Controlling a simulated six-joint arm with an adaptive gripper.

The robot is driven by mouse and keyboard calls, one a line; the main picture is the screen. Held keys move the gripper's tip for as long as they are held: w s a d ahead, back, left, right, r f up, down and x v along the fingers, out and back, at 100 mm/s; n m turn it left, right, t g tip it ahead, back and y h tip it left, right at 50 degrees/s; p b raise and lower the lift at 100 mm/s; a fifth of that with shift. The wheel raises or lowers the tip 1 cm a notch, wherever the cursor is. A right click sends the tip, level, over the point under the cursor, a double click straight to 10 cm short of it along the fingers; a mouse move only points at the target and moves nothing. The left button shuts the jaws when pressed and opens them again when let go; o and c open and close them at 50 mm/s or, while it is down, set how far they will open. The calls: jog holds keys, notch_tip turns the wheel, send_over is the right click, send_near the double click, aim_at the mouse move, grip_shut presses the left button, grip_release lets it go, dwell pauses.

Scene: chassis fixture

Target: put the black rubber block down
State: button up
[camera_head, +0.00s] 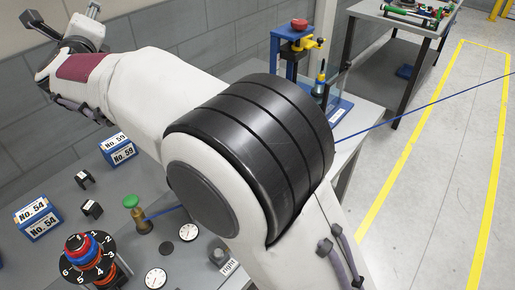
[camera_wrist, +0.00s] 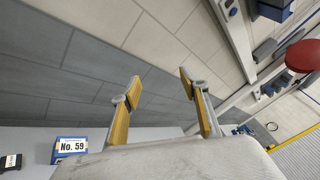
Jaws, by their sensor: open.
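My gripper (camera_wrist: 158,88) is open, with its two yellow-padded fingers wide apart and nothing between them. In the wrist view it is raised, with the grey wall behind it. In the head view my arm reaches to the upper left, above the table. Two small black blocks lie apart on the grey table in the head view, one farther back (camera_head: 84,180) and one nearer (camera_head: 92,208). I cannot tell which is the rubber one. A dark block (camera_wrist: 10,162) with a pale face shows at the lower left of the wrist view, away from my fingers.
A blue No. 59 box (camera_head: 118,150) and No. 54 boxes (camera_head: 38,220) stand on the table (camera_head: 60,195). Near them are a green-topped brass piece (camera_head: 138,212), round dials (camera_head: 189,232) and a numbered black turret (camera_head: 90,255). A blue press stand (camera_head: 292,65) stands behind my arm.

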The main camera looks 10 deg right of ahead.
jog(key=s+d+r+n+g+y, duration=0.2)
jog(key=s+d+r+n, duration=0.1)
jog(key=d+n, duration=0.5)
jog(key=s+d+f+n+g, duration=0.3)
jog(key=s+d+n, duration=0.4)
jog(key=d, duration=0.6)
jog(key=s+d+f+n+g+h, duration=0.3)
jog(key=s+d+f+n, duration=0.1)
jog(key=s+d+f, duration=0.7)
jog(key=s+d+f+n+g+h, duration=0.3)
jog(key=s+d+f, duration=0.9)
jog(key=s, duration=0.8)
jog(key=d, duration=0.2)
jog(key=shift+d+n+g+h, duration=0.3)
jog(key=shift+d+n+g, duration=0.05)
jog(key=shift+n+g, duration=0.05)
jog(key=shift+o, duration=0.6)
jog(key=shift+r, duration=0.1)
